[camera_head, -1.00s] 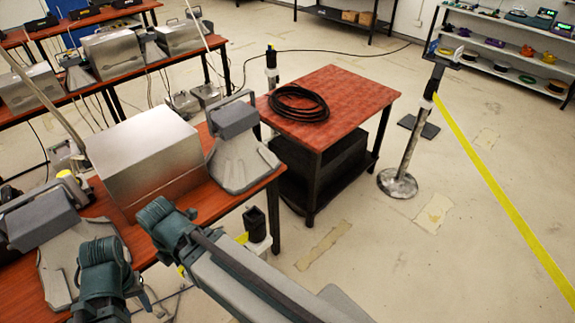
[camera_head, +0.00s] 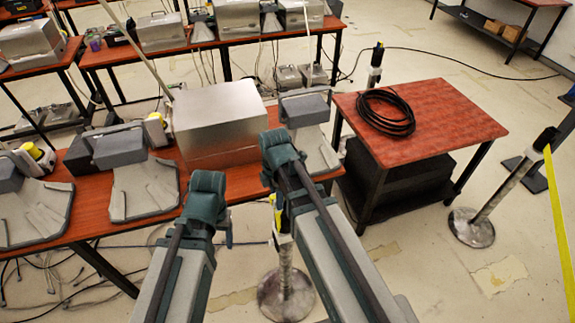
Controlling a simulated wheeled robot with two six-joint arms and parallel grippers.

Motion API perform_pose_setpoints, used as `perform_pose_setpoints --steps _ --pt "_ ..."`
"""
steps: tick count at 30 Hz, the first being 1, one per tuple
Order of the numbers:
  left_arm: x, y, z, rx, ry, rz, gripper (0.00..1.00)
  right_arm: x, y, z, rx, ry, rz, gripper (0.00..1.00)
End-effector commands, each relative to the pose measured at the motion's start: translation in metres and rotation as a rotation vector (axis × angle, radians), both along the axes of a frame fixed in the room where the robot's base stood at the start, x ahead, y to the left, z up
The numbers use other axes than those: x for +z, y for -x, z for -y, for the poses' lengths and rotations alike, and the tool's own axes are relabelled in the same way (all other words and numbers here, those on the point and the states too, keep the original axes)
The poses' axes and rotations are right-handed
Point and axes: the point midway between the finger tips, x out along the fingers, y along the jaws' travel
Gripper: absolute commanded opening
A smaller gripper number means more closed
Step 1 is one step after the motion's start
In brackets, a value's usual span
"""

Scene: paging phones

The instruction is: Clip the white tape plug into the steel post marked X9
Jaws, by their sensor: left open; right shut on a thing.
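A steel post (camera_head: 286,262) on a round base stands on the floor behind my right forearm, its upper part mostly hidden by the arm. A second steel post (camera_head: 500,188), with a black head and yellow tape (camera_head: 561,225), stands at the right. A third (camera_head: 375,68) stands behind the red table. No X9 marking is legible. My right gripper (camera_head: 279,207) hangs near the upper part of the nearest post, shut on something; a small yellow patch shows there. The white plug cannot be made out clearly. My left gripper (camera_head: 228,233) is open, to the left of that post.
A red-topped table (camera_head: 450,115) with a coiled black cable (camera_head: 387,112) stands right of centre. A workbench (camera_head: 90,215) with a metal box (camera_head: 218,125) and grey devices is at the left. Open floor lies between the red table and the right post.

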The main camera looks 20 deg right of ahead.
Motion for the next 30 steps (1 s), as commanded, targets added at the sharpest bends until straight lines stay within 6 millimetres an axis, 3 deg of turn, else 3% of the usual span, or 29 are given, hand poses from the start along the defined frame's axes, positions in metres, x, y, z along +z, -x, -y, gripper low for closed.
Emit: perform_pose_setpoints --steps 1,3,11,20,30 --pt "0.020 0.000 0.000 0.001 0.000 0.000 0.68 0.019 -0.019 0.010 -0.030 0.000 0.000 0.00" --pt "0.028 0.000 0.000 0.002 0.001 0.000 0.68 0.028 -0.032 0.021 -0.061 0.000 0.000 0.00" --pt "0.036 0.000 0.000 0.004 0.001 0.000 0.68 0.036 -0.048 0.038 -0.109 0.000 0.000 0.00" --pt "0.024 0.000 0.000 0.002 0.001 0.000 0.68 0.023 -0.047 0.037 -0.108 0.000 0.000 0.00" --pt "-0.013 0.000 0.000 -0.006 -0.001 0.000 0.68 -0.013 -0.047 0.037 -0.107 0.000 0.000 0.00"
